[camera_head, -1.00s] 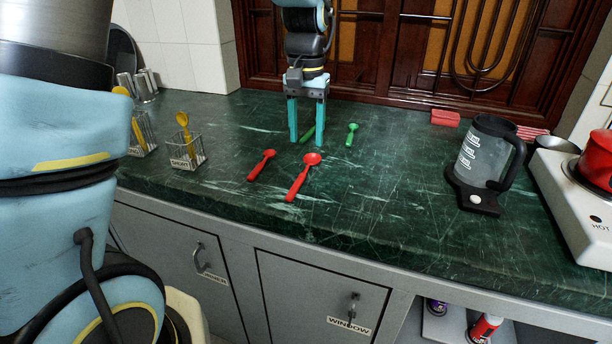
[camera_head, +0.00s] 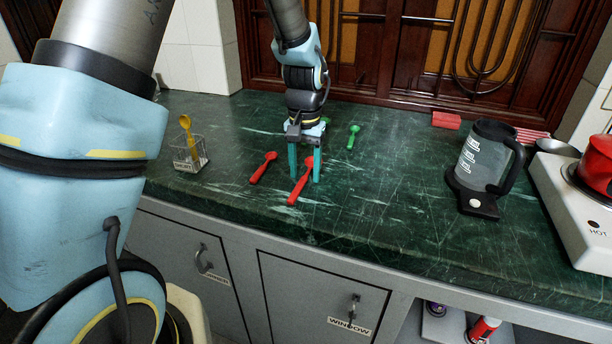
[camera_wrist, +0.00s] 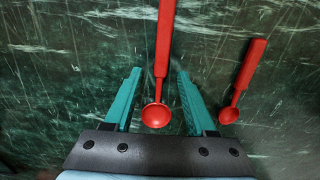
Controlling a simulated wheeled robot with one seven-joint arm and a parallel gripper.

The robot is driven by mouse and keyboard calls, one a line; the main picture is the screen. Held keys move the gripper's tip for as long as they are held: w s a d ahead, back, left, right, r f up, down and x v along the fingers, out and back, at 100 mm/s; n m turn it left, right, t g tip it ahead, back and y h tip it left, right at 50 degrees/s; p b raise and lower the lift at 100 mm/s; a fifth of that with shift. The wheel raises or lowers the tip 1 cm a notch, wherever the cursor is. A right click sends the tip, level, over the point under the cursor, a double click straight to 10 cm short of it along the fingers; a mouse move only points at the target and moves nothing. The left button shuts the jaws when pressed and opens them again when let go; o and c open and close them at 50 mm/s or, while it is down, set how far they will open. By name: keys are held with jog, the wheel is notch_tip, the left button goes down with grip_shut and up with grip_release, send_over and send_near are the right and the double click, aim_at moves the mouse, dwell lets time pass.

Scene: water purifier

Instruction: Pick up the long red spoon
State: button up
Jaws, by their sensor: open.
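The long red spoon (camera_head: 299,187) lies on the green counter with its bowl toward the back. My gripper (camera_head: 305,178) is open and above it, one teal finger on each side of the spoon in the picture. In the wrist view the long red spoon (camera_wrist: 164,60) runs between the fingers of my gripper (camera_wrist: 158,90), with its bowl nearest the palm. The height left between fingertips and counter is hard to tell. A shorter red spoon (camera_head: 262,168) lies to the left; it also shows at the right of the wrist view (camera_wrist: 243,80).
A green spoon (camera_head: 353,136) lies behind to the right; another green one is mostly hidden behind my gripper. A wire basket (camera_head: 190,160) with a yellow spoon (camera_head: 188,132) stands left. A jug (camera_head: 483,160) and a hot plate (camera_head: 578,205) stand right. The counter's front middle is clear.

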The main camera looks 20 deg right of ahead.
grip_shut()
jog(key=shift+r, duration=0.1)
dwell(0.6)
